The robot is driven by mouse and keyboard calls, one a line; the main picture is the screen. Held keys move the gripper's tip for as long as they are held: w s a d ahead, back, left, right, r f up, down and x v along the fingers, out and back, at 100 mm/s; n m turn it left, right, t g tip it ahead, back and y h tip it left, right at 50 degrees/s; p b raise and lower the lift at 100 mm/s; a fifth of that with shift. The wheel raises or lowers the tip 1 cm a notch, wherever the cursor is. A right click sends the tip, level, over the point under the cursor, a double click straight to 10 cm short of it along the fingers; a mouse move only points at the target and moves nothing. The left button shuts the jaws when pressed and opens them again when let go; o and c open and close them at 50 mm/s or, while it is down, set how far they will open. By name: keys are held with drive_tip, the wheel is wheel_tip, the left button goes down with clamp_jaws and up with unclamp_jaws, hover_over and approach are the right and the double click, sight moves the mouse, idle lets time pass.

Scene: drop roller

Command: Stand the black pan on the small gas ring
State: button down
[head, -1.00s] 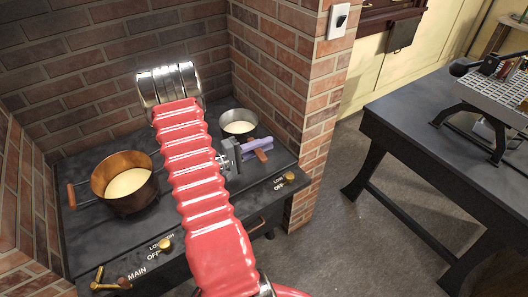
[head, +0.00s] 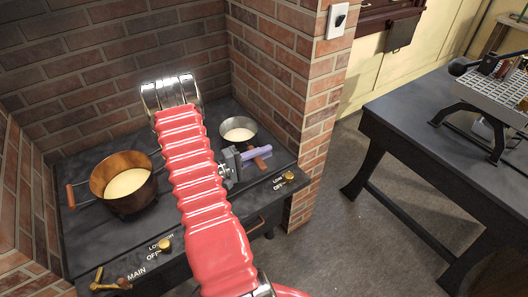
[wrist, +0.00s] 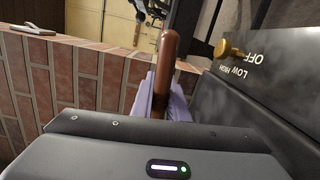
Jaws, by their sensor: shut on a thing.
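The black pan (head: 238,133) is a small dark metal pan with pale cream-coloured contents, at the back right of the stove. It looks upright. My gripper (head: 258,154), with purple fingers, is shut on its brown handle, which points toward the front. In the wrist view the brown handle (wrist: 166,75) stands out between the purple fingers (wrist: 160,103). The small gas ring cannot be made out; the pan and arm cover that area. Whether the pan touches the stove I cannot tell.
A copper pan (head: 127,186) with pale contents stands on the left of the stove top (head: 165,222). Brass knobs (head: 288,178) line the stove front. A brick wall (head: 290,60) closes in the back and right. A dark bench (head: 420,115) stands apart at the right.

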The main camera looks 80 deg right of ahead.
drive_tip(key=c, duration=1.7)
unclamp_jaws()
drive_tip(key=v, duration=1.2)
